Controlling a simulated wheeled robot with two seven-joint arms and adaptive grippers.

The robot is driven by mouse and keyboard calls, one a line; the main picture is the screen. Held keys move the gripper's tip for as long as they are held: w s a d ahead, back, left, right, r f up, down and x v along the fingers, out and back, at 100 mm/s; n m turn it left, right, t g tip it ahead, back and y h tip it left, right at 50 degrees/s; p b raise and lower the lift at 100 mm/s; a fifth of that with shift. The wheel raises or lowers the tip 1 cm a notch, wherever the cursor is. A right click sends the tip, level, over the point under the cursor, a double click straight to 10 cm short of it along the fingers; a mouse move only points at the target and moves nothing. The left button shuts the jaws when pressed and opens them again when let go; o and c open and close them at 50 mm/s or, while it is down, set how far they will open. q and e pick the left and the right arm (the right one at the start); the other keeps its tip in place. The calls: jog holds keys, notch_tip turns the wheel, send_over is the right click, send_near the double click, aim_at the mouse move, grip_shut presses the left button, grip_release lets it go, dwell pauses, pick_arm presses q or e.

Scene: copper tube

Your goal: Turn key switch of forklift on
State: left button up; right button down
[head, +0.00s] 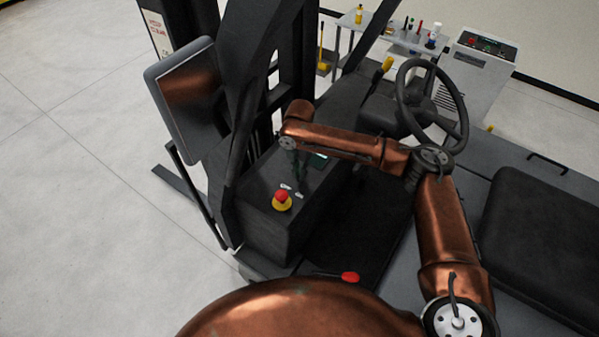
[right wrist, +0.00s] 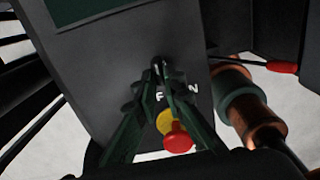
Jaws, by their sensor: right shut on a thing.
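The forklift's dark console (head: 258,212) is in the middle of the head view. My right gripper (head: 299,182) points down at its top face, just behind a red emergency button on a yellow base (head: 281,201). In the right wrist view the right gripper (right wrist: 158,82) has its fingertips closed on the small key switch (right wrist: 157,68). The fingers cover most of the key and part of the white lettering beside it, of which an F and an N show. The key's exact angle cannot be told. My left gripper is not in view.
A red knob (head: 349,277) is low near my body. A seat (head: 545,235) is at right; open floor lies at left.

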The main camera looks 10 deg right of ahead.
jog(key=shift+w+d+f, duration=0.15)
jog(key=shift+d+f, duration=0.05)
jog(key=shift+d, duration=0.15)
jog(key=shift+m, duration=0.3)
jog(key=m, duration=0.3)
jog(key=shift+m, duration=0.7)
jog(key=m, duration=0.5)
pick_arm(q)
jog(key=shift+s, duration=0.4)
pick_arm(e)
jog(key=shift+m, duration=1.2)
